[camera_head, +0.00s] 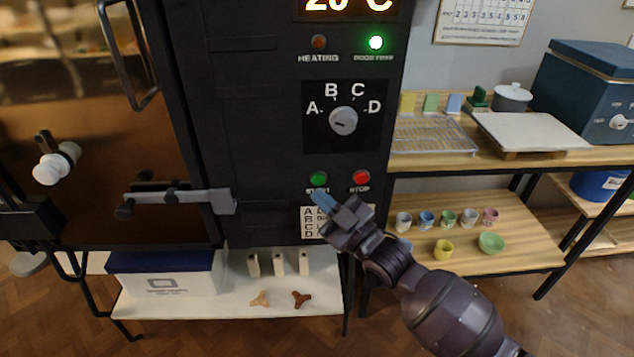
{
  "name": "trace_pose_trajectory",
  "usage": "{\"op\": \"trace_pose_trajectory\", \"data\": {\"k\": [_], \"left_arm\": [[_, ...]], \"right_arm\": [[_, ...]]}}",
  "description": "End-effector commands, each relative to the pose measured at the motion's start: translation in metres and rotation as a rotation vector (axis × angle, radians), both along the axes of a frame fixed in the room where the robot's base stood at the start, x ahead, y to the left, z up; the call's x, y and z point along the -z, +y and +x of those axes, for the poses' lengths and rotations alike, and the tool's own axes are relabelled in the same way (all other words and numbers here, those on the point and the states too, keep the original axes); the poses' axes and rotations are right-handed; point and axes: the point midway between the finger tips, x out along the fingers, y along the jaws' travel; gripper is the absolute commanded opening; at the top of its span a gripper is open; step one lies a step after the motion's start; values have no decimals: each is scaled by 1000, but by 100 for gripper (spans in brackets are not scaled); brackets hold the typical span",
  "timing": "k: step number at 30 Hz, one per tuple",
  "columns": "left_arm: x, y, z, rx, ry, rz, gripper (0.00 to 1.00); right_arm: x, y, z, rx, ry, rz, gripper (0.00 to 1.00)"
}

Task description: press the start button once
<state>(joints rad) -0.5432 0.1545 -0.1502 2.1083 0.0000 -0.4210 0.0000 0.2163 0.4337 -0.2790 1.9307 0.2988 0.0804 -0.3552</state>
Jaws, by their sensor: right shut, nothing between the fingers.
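The green start button (318,179) is on the black front panel of the kiln, with its label START just below, partly covered by my fingers. The red stop button (361,178) is to its right. My right gripper (320,199) comes up from the lower right. It is shut and empty, its blue-tipped fingers just below the green button and over the START label. I cannot tell whether the fingertips touch the panel. My left gripper is out of view.
The dial (343,121) has letters A to D around it. Above it the heating lamp (319,42) is dark and a green lamp (376,43) is lit. The display (348,7) reads 20 °C. A door latch (180,200) juts out on the left. Shelves (530,259) with cups stand right.

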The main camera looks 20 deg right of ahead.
Motion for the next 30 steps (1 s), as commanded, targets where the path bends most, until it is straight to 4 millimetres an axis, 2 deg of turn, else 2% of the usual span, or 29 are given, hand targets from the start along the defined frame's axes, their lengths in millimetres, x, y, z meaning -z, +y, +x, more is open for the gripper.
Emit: {"op": "trace_pose_trajectory", "data": {"k": [9, 30], "left_arm": [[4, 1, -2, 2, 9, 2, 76], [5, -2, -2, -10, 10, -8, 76]], "right_arm": [[-2, -5, 18, 0, -2, 0, 0], [-2, -5, 18, 1, -3, 1, 0]]}}
